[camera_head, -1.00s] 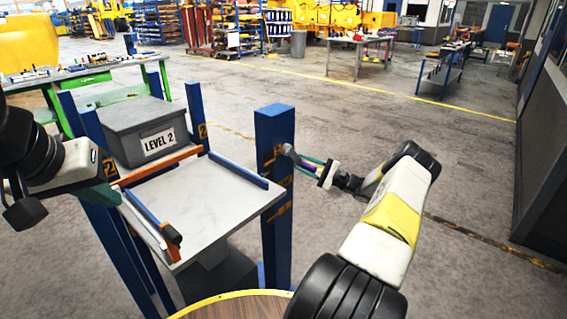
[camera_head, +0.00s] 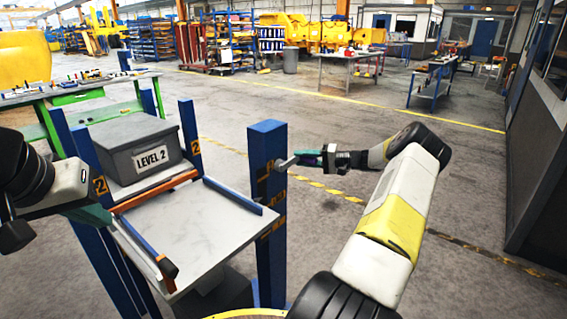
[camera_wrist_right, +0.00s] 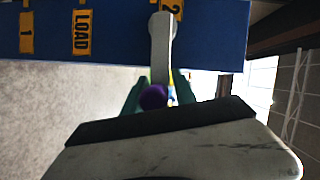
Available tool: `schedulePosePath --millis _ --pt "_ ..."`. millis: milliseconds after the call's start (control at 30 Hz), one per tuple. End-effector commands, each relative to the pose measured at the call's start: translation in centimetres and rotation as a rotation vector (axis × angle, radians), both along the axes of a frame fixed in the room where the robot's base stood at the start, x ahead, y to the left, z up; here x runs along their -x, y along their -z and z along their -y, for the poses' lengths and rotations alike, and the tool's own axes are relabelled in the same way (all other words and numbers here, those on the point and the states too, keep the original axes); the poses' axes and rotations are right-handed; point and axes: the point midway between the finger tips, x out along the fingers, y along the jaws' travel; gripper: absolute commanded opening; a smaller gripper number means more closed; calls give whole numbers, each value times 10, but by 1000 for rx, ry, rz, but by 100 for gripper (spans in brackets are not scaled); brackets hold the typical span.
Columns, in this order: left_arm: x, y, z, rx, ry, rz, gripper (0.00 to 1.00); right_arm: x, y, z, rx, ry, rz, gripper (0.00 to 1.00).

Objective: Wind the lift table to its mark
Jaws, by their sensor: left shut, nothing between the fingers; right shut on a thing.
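The lift table (camera_head: 205,232) has a pale flat top with blue side rails and an orange bar across its back; it stands between blue posts. A blue post (camera_head: 268,215) at its right carries the grey crank (camera_head: 286,164). In the right wrist view the crank arm (camera_wrist_right: 161,45) crosses the post beside orange labels "1", "LOAD" (camera_wrist_right: 82,32) and "2". My right gripper (camera_head: 308,160) is shut on the crank's purple handle (camera_wrist_right: 153,97). My left gripper (camera_head: 98,214) is shut and empty at the table's left side, partly cut off from clear view.
A grey box (camera_head: 135,152) marked "LEVEL 2" stands behind the orange bar. Orange "2" marks (camera_head: 100,186) are on the rear posts. A green-framed bench (camera_head: 80,95) is behind left. Open floor (camera_head: 330,225) lies right of the post.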

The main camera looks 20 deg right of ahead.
Motion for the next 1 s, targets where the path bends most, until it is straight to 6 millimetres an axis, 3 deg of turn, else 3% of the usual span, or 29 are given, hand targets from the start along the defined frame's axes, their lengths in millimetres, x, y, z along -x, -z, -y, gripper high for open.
schedulePosePath --millis 500,1000 --pt "0 0 0 0 0 0 0 7 -43 -13 426 -4 252 0" --pt "0 0 0 0 0 0 0 23 -69 -39 831 -7 489 0"
